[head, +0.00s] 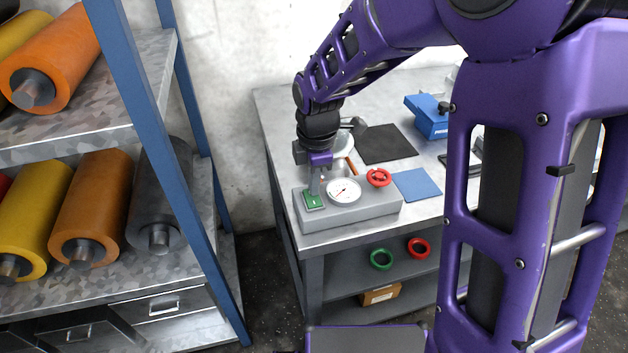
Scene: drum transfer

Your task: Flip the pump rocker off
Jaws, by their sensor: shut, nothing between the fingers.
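The pump unit is a grey box (375,211) near the front left of the workbench. On its top are a green rocker plate (313,202), a round white gauge (343,190) with a red needle, and a red handwheel (379,177). My gripper (315,190) is shut and empty, pointing down at the green rocker plate. Its tips are at or just above the plate; I cannot tell if they touch. The tips partly hide the rocker, and which way it is tipped is too small to tell.
A black mat (386,144), a blue mat (416,185) and a blue box (427,118) lie on the bench behind and right. Green (381,259) and red (418,248) rings hang at the bench front. A blue-framed rack (150,130) with rollers stands left.

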